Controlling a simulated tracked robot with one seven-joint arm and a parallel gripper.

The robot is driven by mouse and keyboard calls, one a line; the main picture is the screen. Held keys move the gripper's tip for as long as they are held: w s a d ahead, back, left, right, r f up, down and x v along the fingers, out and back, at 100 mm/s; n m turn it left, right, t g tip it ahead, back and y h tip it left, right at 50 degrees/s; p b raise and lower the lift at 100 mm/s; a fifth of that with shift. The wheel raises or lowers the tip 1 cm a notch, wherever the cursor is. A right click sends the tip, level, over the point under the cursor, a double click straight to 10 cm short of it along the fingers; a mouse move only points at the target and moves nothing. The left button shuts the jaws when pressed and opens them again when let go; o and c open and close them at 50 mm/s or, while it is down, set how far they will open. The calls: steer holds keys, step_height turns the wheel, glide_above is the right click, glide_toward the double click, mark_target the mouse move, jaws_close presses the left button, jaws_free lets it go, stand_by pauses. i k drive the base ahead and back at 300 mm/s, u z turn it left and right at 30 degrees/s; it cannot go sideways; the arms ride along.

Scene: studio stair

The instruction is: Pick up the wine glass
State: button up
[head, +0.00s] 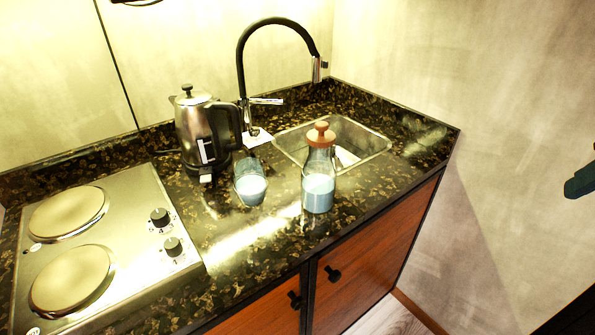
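No stemmed wine glass can be made out in the head view. A clear drinking glass (250,185) with pale bluish-white contents stands on the dark speckled counter (240,225), in front of the kettle. To its right, apart from it, stands a clear bottle (318,183) with similar contents and a round wooden stopper. A dark teal piece at the right edge, cut off by the frame, may be part of my gripper. It is far to the right of the glass, and whether it is open or shut does not show.
A steel kettle (205,130) stands close behind the glass. A sink (365,142) with a tall black faucet (242,65) lies behind the bottle. A two-plate hob (130,215) fills the left. Bare counter lies in front of the glass. Wooden cabinet doors (365,255) are below.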

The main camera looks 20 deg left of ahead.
mark_target(250, 185)
steer(key=z, duration=0.35)
steer(key=k, duration=2.55)
steer(key=u, duration=1.25)
steer(key=i, duration=1)
steer(key=z, duration=0.05)
